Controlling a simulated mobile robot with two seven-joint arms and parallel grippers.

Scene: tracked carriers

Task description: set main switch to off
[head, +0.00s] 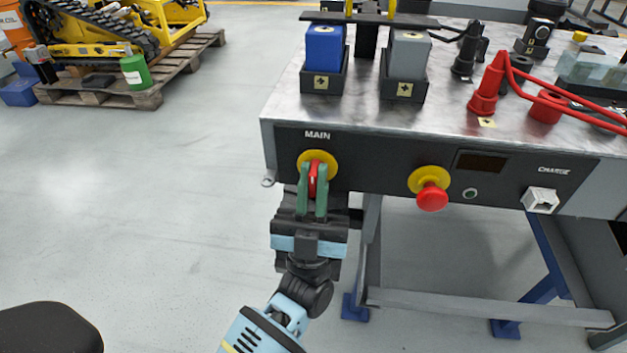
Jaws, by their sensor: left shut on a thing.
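The main switch (314,177) is a red handle on a round yellow plate (319,157). It sits under the word MAIN at the left end of the bench's dark front panel. The red handle stands roughly upright in the picture. My left gripper (313,190) comes up from below, and its green fingers are shut on the red handle, one on each side. The fingers hide the handle's edges and part of the plate. I see no on or off marking. My right gripper is not in view.
Blue and grey blocks in holders and red cables (570,95) lie on the bench top. A pallet (150,92) with a yellow tracked carrier stands back left.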

